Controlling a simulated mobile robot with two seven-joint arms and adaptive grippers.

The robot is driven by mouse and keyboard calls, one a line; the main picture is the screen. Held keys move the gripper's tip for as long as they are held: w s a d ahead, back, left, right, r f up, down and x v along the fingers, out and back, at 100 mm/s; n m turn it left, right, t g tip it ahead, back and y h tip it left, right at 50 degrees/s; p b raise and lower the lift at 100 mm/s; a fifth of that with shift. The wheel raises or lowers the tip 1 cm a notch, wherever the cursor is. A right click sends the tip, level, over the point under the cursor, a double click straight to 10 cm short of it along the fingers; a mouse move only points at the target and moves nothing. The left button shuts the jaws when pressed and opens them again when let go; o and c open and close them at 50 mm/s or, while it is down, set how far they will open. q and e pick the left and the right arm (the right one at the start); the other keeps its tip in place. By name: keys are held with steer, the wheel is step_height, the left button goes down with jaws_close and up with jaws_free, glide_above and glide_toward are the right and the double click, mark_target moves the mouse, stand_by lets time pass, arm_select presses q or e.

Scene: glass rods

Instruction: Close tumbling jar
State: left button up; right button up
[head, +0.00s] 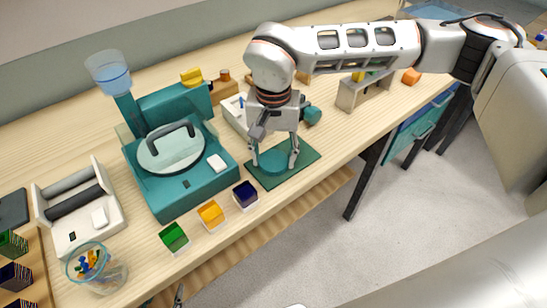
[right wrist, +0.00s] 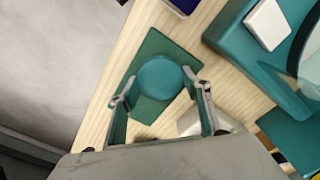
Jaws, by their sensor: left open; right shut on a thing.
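A clear glass jar (head: 112,275) with colourful small pieces in it stands at the front left of the table. Its round rim faces up and shows no cover. A teal disc (head: 272,163), looking like a lid, is at a dark green mat (head: 304,154). My right gripper (head: 274,158) reaches down over the mat with its fingers on opposite sides of the disc, shut on it. The disc also shows between the fingers in the right wrist view (right wrist: 160,78). I cannot tell whether it touches the mat. Only the tip of my left gripper (head: 179,297) shows, below the table's front edge.
A teal machine (head: 180,199) with a round, handled clear cover stands between jar and mat. Green (head: 174,238), orange (head: 211,215) and dark blue (head: 245,195) blocks line the front edge. A white roller tray (head: 75,240) stands behind the jar.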

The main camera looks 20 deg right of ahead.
mark_target(274, 160)
steer(key=shift+r, duration=0.1)
step_height(274, 160, up, 20)
steer(key=p, duration=0.1)
stand_by(0.4)
steer(key=d+f+n, duration=0.1)
steer(key=d+f, duration=0.2)
steer(key=f, duration=0.2)
steer(key=s+d+f+n, duration=0.1)
steer(key=d+f+n, duration=0.1)
steer(key=d+f, duration=0.2)
steer(key=s+d+f+n, duration=0.1)
steer(key=d+f, duration=0.2)
steer(key=f, duration=0.5)
steer(key=shift+s+d+n, duration=0.1)
steer(key=shift+d+n, duration=0.05)
steer(key=shift+n, duration=0.25)
